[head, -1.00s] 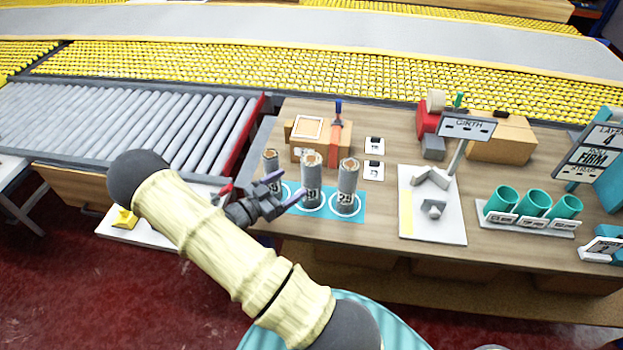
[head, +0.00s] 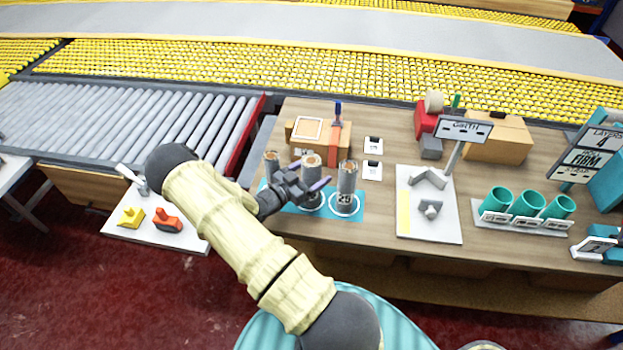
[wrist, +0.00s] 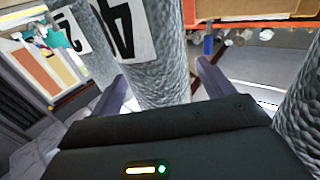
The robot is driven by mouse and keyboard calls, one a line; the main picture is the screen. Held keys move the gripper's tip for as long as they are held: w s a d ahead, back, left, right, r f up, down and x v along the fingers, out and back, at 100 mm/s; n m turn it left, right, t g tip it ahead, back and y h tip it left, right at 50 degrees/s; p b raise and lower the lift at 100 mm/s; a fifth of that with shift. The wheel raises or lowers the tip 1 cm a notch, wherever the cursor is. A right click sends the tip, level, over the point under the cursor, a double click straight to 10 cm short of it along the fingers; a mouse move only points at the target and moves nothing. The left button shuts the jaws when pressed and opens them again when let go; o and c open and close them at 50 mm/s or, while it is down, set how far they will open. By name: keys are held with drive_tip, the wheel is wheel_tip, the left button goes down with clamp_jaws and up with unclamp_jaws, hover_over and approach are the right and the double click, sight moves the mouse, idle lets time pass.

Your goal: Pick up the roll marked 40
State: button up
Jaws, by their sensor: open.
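Three grey textured rolls stand upright on a blue mat (head: 359,213) with white rings. The middle roll (head: 312,161) has its label hidden by my gripper (head: 309,180) in the head view. In the wrist view, a roll (wrist: 163,72) with a label starting with 4 stands between the open fingers of my gripper (wrist: 163,80); its second digit is cut off. I cannot tell whether either finger touches it. The left roll (head: 271,160) is partly behind my gripper. The right roll (head: 346,185) carries a label that looks like 25 or 29.
Another roll (wrist: 302,115) stands close by at the wrist view's right edge; a roll labelled 2-something (wrist: 88,45) is at left. A white board with grey blocks (head: 447,229) and teal cups (head: 527,203) stand to the right. A cardboard box (head: 316,135) is behind.

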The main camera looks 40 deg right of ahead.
drive_tip(key=shift+d, duration=0.95)
drive_tip(key=c, duration=1.1)
drive_tip(key=shift+r, duration=0.1)
wheel_tip(320, 180, up, 10)
drive_tip(key=shift+f+b, duration=0.1)
drive_tip(key=shift+b, duration=0.8)
